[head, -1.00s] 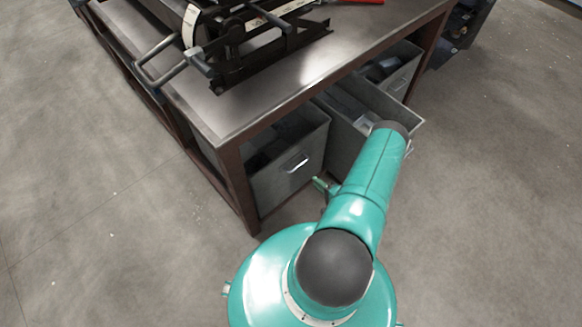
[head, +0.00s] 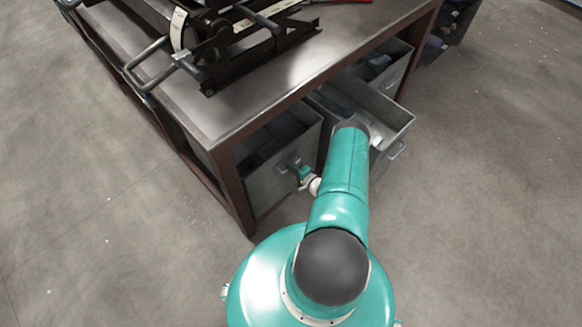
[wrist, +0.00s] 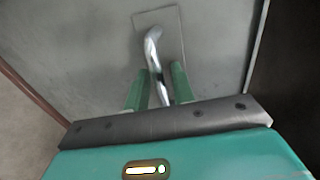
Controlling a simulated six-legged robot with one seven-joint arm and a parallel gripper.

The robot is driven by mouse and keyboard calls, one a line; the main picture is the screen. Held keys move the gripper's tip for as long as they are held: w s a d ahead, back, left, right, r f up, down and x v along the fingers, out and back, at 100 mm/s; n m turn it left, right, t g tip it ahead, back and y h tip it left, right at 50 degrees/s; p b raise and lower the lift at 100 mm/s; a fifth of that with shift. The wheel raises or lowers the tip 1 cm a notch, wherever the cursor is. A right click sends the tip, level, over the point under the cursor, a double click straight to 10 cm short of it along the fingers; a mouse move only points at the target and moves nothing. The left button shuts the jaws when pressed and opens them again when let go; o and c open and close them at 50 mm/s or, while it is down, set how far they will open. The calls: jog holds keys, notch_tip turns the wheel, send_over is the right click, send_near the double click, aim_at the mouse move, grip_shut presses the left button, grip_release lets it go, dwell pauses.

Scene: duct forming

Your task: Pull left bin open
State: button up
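The left bin (head: 283,178) is a grey metal box under the near-left end of the workbench, its front about level with the bench's edge. My gripper (head: 297,166) is at its front, by the handle. In the wrist view, the bin's front (wrist: 90,50) fills most of the picture. Its bent metal handle (wrist: 153,55) reaches down between the two green fingers of my gripper (wrist: 158,80). The fingers stand apart, one on each side of the handle, with a small gap on both sides.
The middle bin (head: 393,125) sticks out from under the bench, close to the right of my arm. Another bin (head: 392,75) sits farther right. The workbench (head: 250,100) carries a dark metal machine (head: 225,40). Bare floor (head: 480,200) lies on the right.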

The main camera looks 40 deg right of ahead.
grip_shut()
jog(key=shift+s, duration=0.1)
